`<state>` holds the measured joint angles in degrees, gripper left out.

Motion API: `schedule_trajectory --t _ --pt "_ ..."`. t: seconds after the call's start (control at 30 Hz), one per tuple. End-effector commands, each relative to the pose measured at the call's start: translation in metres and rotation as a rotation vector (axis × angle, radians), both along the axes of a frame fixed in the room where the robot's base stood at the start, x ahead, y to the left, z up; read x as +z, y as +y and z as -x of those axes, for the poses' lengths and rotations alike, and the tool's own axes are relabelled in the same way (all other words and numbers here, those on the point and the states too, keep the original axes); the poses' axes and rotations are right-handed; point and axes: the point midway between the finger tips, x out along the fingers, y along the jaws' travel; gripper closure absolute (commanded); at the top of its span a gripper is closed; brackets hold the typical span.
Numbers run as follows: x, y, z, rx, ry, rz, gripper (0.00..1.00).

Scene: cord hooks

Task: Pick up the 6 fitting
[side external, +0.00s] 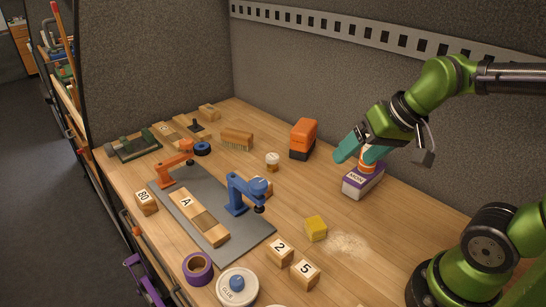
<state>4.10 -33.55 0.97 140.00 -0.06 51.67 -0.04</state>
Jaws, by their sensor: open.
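I cannot make out a fitting marked 6. Wooden blocks marked 2 (280,252) and 5 (304,273) stand at the front of the bench, and a block marked 80 (146,203) stands at the left. My gripper (358,156) has teal fingers and is open at the right, just above a purple and white box (362,181) with dark lettering. Something orange shows between or behind the fingers; I cannot tell whether they touch it. The far finger is partly hidden.
A grey mat (247,241) holds an orange clamp (172,163), a blue clamp (243,194) and a wooden strip marked A. A yellow cube (316,228), purple tape (198,268), a glue tin (237,290) and an orange and black item (303,138) stand around. Bench right of centre is mostly clear.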

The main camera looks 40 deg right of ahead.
Motion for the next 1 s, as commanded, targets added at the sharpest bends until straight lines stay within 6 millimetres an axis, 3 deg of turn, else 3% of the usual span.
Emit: schedule_trajectory --t 0.27,0.5,0.7,0.83,1.0 --pt "-0.018 -0.036 -0.098 0.125 0.148 0.077 0.27" --pt "-0.055 -0.074 -0.187 0.415 0.177 0.14 0.27" --pt "-0.08 -0.101 -0.246 0.712 0.105 0.21 0.27" --pt "-0.067 -0.103 -0.265 0.869 0.031 0.291 0.27" --pt "-0.065 -0.102 -0.266 0.975 0.005 0.338 0.27"
